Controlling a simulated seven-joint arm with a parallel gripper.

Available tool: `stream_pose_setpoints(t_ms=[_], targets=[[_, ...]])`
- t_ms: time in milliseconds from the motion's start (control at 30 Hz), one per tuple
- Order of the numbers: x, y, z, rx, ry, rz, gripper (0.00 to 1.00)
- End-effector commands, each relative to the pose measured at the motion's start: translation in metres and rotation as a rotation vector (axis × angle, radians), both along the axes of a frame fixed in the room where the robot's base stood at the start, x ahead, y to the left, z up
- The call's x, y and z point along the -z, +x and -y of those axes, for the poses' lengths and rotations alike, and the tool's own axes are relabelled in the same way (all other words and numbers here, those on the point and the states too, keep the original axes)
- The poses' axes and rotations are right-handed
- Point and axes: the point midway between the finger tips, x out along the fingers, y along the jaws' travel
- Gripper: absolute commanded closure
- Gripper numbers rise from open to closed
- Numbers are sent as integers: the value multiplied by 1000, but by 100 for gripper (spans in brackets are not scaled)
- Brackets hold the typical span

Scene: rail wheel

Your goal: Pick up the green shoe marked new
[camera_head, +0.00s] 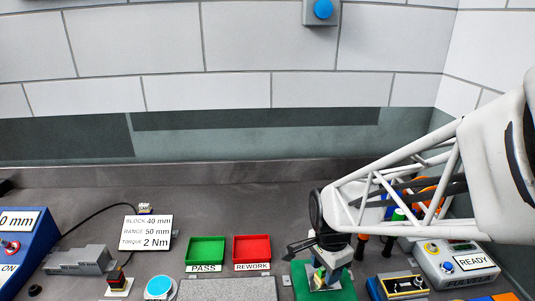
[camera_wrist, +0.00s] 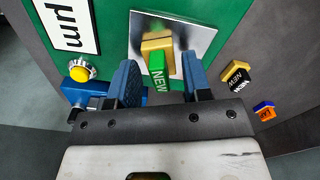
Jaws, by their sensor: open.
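The green shoe marked NEW (camera_wrist: 158,76) stands on a gold block on a square silver plate (camera_wrist: 188,28) in the wrist view. My gripper (camera_wrist: 160,68) is open, with one blue finger on each side of the shoe. I cannot tell whether either finger touches it. In the head view my gripper (camera_head: 328,262) is low over the green mat (camera_head: 340,293), and the shoe is small and partly hidden by it.
In the wrist view a black-and-gold piece (camera_wrist: 237,76) and an orange-and-blue piece (camera_wrist: 264,110) lie to the right. A yellow button (camera_wrist: 82,71) is at left.

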Motion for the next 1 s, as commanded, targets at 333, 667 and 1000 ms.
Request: stream_pose_setpoints(t_ms=[333,667,1000], targets=[[0,0,0,0,0,0,86],[-1,0,0,0,0,1,96],[-23,1,0,0,1,4,96]])
